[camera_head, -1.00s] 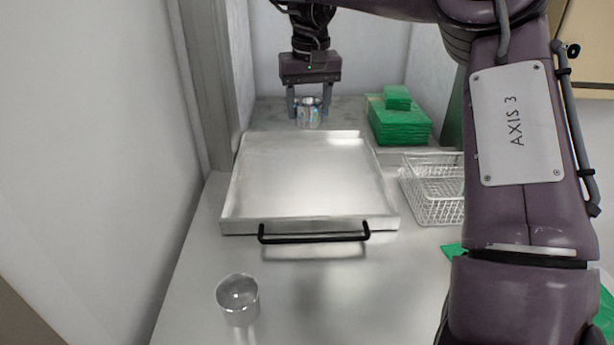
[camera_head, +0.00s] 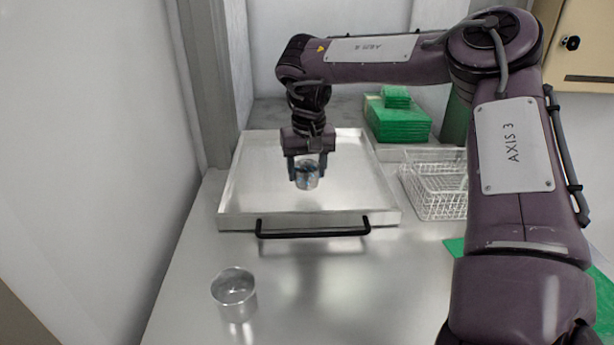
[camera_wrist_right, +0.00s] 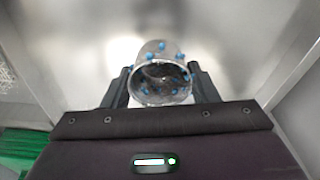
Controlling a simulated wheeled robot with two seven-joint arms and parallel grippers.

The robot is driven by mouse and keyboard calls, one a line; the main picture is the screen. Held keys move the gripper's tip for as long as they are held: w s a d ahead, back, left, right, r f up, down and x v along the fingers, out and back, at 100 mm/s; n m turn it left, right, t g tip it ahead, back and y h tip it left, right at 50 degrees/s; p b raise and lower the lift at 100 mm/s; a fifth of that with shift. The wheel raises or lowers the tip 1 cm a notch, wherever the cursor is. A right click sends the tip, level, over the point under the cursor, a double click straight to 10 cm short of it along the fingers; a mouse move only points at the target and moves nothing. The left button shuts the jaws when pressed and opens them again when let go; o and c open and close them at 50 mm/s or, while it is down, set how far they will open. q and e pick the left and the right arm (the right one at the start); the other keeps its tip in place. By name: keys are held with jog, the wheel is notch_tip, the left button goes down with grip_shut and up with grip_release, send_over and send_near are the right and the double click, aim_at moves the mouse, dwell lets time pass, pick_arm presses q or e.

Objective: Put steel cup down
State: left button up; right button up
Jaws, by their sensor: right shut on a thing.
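A small steel cup with blue specks (camera_head: 307,174) is held between the fingers of my right gripper (camera_head: 307,168), over the middle of the steel tray (camera_head: 262,195). In the right wrist view my right gripper (camera_wrist_right: 160,88) is shut on the cup (camera_wrist_right: 160,72), with a finger on each side and the open rim facing the camera. I cannot tell how far the cup is above the tray. A second, plain steel cup (camera_head: 235,294) stands on the counter in front of the tray. My left gripper is not in view.
The tray has a low rim and a black handle (camera_head: 312,233) at its front. A white wire basket (camera_head: 436,187) stands to its right, and green stacked cloths (camera_head: 398,122) lie behind. Walls close in on the left. The counter (camera_head: 330,300) in front is mostly clear.

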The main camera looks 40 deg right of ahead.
aim_at(307, 180)
notch_tip(307, 180, down, 2)
jog(key=shift+f+p, duration=0.2)
jog(key=shift+p, duration=0.15)
jog(key=shift+f, duration=0.3)
jog(key=shift+f, duration=0.15)
jog(key=o, duration=1)
